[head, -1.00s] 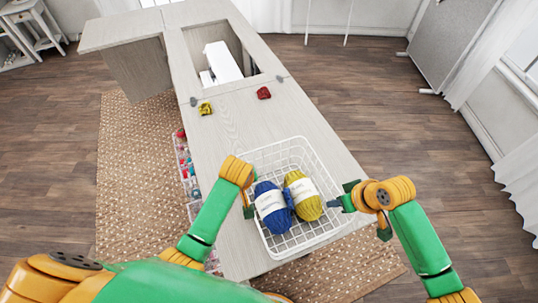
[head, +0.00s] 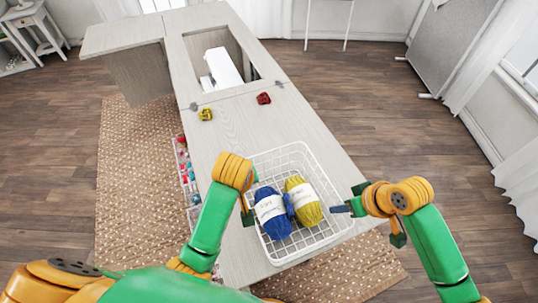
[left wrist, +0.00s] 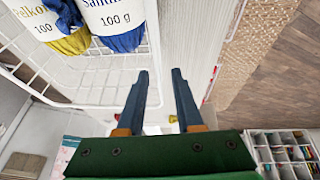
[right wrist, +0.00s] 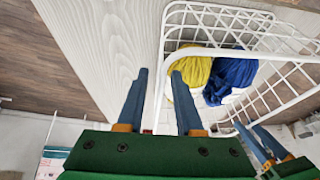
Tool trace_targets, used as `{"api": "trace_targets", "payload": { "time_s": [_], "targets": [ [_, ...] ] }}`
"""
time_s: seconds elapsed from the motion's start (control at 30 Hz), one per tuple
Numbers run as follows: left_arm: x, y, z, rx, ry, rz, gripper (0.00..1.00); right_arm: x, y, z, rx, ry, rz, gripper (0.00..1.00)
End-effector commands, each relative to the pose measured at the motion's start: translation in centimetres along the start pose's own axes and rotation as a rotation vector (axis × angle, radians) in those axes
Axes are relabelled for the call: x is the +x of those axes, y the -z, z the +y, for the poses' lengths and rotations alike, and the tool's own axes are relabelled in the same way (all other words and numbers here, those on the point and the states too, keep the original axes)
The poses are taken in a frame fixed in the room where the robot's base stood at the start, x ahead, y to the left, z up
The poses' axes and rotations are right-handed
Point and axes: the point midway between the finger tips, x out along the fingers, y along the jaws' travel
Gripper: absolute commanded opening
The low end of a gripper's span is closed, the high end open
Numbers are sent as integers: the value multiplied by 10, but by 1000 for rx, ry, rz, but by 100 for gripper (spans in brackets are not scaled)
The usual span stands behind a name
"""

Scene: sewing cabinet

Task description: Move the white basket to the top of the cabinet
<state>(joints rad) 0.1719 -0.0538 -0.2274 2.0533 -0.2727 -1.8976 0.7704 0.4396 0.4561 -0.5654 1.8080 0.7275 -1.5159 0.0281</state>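The white wire basket (head: 290,150) appears to sit upright on the near end of the pale cabinet top (head: 237,250). It holds a blue yarn ball (head: 273,215) and a yellow yarn ball (head: 303,200). My left gripper (head: 250,208) is at the basket's left side and my right gripper (head: 340,208) at its right side. In the left wrist view my left fingers (left wrist: 161,75) are apart beside the basket wall (left wrist: 110,97). In the right wrist view my right fingers (right wrist: 160,75) are apart, with a basket edge seen between them. Whether either touches is unclear.
A white sewing machine (head: 222,68) sits in the cabinet's opening. A yellow item (head: 206,114) and a red item (head: 264,98) lie on the top beyond the basket. Trays of coloured items (head: 186,170) are along the left side, above a woven rug (head: 135,190).

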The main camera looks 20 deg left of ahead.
Motion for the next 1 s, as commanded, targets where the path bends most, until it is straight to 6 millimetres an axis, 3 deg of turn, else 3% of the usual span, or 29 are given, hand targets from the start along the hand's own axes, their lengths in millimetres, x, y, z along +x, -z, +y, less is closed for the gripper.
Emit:
{"api": "trace_targets", "payload": {
  "time_s": [0.1, 0.3, 0.43, 0.83, 1.0],
  "targets": [
    [0, 0, 0, 0, 0, 0, 35, -35, 1, 1, -2, -4, 4, 35],
    [0, 0, 0, 0, 0, 0, 35, -76, 1, 1, -1, -2, 3, 35],
    [0, 0, 0, 0, 0, 0, 35, -84, 0, 0, 0, -1, 0, 35],
    [0, 0, 0, 0, 0, 0, 35, -85, 0, 0, 1, 0, 0, 35],
    [-31, 13, 3, 0, 0, 0, 35, -116, 13, -3, 1, 0, 0, 35]
  ]
}}
